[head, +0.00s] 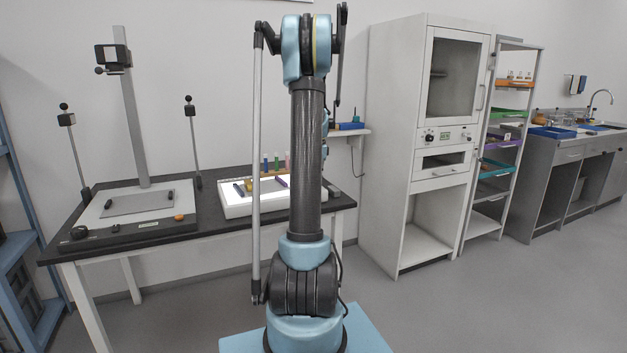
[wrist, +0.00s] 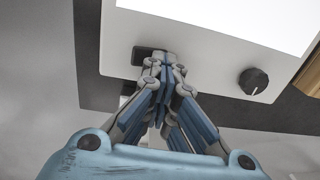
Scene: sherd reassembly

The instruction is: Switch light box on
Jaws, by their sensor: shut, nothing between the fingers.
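The light box (head: 236,208) is a low white box on the dark-topped table, partly hidden behind my arm in the head view. Its top panel (wrist: 240,18) looks bright white, as if lit. In the wrist view its pale front border (wrist: 205,62) carries a dark rocker-like switch (wrist: 140,56) and a round black knob (wrist: 253,81) to the right. My gripper (wrist: 166,58) is shut and empty, its fingertips right beside the switch and overlapping its right end. I cannot tell whether they touch it. The gripper is not visible in the head view.
On the table (head: 210,228), a copy stand (head: 135,213) stands left of the box, with lamps on posts beside it. Coloured vials (head: 265,163) stand behind the box, and dark and purple pieces lie on it. A tall white cabinet (head: 385,130) stands to the right.

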